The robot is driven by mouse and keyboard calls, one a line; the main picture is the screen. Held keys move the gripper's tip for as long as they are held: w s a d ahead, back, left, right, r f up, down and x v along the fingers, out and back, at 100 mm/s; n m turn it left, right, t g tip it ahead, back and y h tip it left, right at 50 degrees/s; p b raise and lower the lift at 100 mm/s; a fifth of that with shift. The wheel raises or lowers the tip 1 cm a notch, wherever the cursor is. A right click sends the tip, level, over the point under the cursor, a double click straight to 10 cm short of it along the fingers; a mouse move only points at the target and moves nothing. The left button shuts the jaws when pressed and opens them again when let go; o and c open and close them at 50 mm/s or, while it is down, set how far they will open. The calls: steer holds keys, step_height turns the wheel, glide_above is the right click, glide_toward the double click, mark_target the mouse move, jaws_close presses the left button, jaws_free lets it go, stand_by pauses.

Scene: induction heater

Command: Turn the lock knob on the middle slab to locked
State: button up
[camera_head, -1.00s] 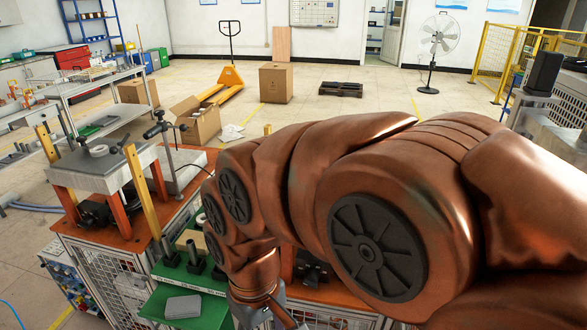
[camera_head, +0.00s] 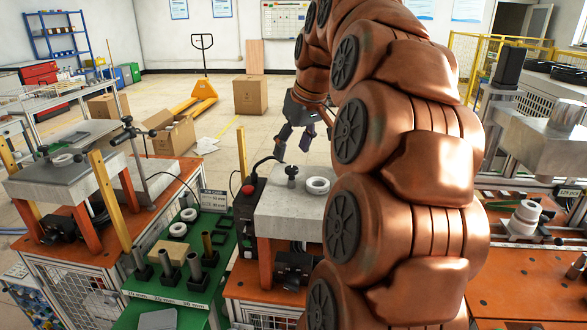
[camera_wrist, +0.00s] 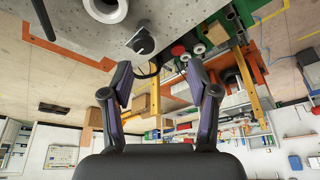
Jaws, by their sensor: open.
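The middle slab (camera_head: 268,214) is a grey block on orange legs, left of my arm in the head view. The dark lock knob (camera_head: 292,172) stands on its top. A white ring (camera_head: 317,185) lies beside the knob. In the wrist view, the knob (camera_wrist: 140,42) shows on the slab (camera_wrist: 172,18) beyond my fingertips, with the ring (camera_wrist: 105,9) near the top edge. My gripper (camera_head: 294,146) is open and empty, pointing down above and behind the knob, apart from it. Its two spread fingers (camera_wrist: 160,82) also show in the wrist view. The knob's locked marking is too small to read.
A red emergency button (camera_head: 248,190) on a black box stands left of the slab. A green rack (camera_head: 170,290) with several posts and rings is farther left. Another slab (camera_head: 60,180) with a yellow post is at the left, and a machine (camera_head: 545,140) at the right.

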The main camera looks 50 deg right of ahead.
mark_target(292, 168)
steer(key=shift+w+d+f+p, duration=0.3)
steer(key=shift+w+d+f, duration=0.15)
steer(key=shift+f, duration=0.6)
steer(key=shift+w+d+f+p, duration=0.35)
steer(key=shift+w+d+f, duration=0.1)
steer(key=shift+f, duration=0.65)
steer(key=shift+w+d+f+p, duration=0.35)
steer(key=shift+d+f, duration=0.1)
steer(key=shift+f, duration=0.6)
steer(key=shift+c, duration=0.2)
jaws_close()
